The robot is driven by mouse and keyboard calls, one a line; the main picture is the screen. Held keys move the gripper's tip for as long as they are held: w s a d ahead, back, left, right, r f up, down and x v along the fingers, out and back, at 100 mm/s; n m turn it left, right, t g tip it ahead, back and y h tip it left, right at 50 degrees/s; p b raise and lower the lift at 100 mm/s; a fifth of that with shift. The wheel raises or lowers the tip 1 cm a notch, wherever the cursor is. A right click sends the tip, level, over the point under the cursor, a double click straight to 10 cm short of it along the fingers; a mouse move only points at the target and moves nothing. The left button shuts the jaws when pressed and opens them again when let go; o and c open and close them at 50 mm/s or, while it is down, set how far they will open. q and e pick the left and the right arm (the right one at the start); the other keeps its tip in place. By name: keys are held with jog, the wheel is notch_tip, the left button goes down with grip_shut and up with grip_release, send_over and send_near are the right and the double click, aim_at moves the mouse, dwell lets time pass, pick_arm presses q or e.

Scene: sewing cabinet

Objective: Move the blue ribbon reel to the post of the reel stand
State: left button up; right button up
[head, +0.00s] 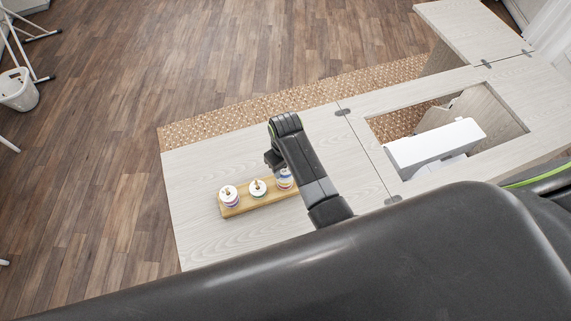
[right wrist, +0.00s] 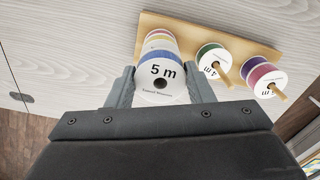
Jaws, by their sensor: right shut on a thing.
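The blue ribbon reel (right wrist: 156,74) has a white face marked "5 m" and a dark centre hole. It sits between the two fingers of my right gripper (right wrist: 162,84), which is shut on it. Behind it in the right wrist view, lighter reels with pink and yellow bands line up with it. No post tip shows in its hole, and I cannot tell whether it touches the reels below. The wooden reel stand (right wrist: 188,20) also shows in the head view (head: 244,207). There my right gripper (head: 278,163) is at the stand's right end, its fingers mostly hidden. My left gripper is not in view.
A green-banded reel (right wrist: 212,61) and a purple-and-red reel (right wrist: 265,77) sit on the stand, posts poking through. The pale tabletop (head: 200,165) is clear around the stand. A white sewing machine (head: 437,146) sits in the cabinet opening to the right.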

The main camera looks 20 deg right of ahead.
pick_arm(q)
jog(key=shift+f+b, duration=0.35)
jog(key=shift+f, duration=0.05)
pick_arm(e)
jog(key=shift+f, duration=0.7)
jog(key=o, duration=1)
